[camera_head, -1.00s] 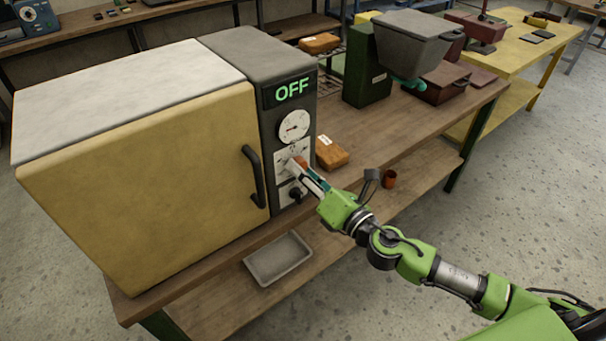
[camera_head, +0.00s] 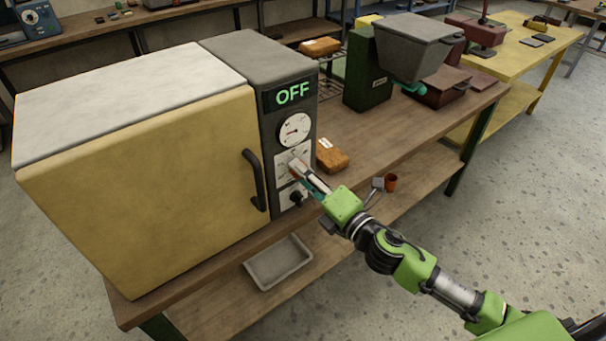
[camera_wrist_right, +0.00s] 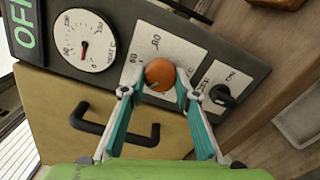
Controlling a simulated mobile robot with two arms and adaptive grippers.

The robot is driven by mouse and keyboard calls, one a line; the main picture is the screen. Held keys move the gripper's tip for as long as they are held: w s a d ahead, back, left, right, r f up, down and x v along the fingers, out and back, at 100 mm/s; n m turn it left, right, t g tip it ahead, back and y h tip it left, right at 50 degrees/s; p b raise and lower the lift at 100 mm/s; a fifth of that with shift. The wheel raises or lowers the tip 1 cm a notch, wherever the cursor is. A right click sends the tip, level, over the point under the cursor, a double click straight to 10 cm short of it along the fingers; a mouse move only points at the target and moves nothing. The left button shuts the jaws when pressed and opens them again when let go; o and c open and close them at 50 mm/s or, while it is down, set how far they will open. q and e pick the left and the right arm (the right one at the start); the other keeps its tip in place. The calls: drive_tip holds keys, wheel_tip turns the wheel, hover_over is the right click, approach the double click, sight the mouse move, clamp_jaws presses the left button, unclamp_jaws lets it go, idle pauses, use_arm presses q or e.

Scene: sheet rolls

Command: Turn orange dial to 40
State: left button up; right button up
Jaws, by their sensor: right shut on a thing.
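The orange dial (camera_wrist_right: 159,74) sits on a white scale plate (camera_wrist_right: 181,48) on the oven's dark control panel. In the right wrist view, my right gripper (camera_wrist_right: 159,88) has its two fingertips on either side of the dial and is shut on it. Numbers on the plate are partly readable, but the dial's exact setting is not clear. In the head view, my right gripper (camera_head: 300,168) reaches the panel and mostly hides the dial. The display (camera_head: 292,93) reads OFF. My left gripper is not in view.
A round gauge (camera_head: 295,130) is above the dial and a black knob (camera_head: 297,197) below it. The oven door handle (camera_head: 254,180) is to the left. An orange-brown package (camera_head: 332,156) lies on the bench to the right. A grey tray (camera_head: 278,262) is on the lower shelf.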

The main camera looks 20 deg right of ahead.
drive_tip(key=shift+d, duration=0.1)
drive_tip(key=o, duration=1.1)
drive_tip(key=shift+s, duration=0.1)
drive_tip(key=v, duration=1.1)
drive_tip(key=shift+s, duration=0.4)
drive_tip(key=shift+d, duration=0.1)
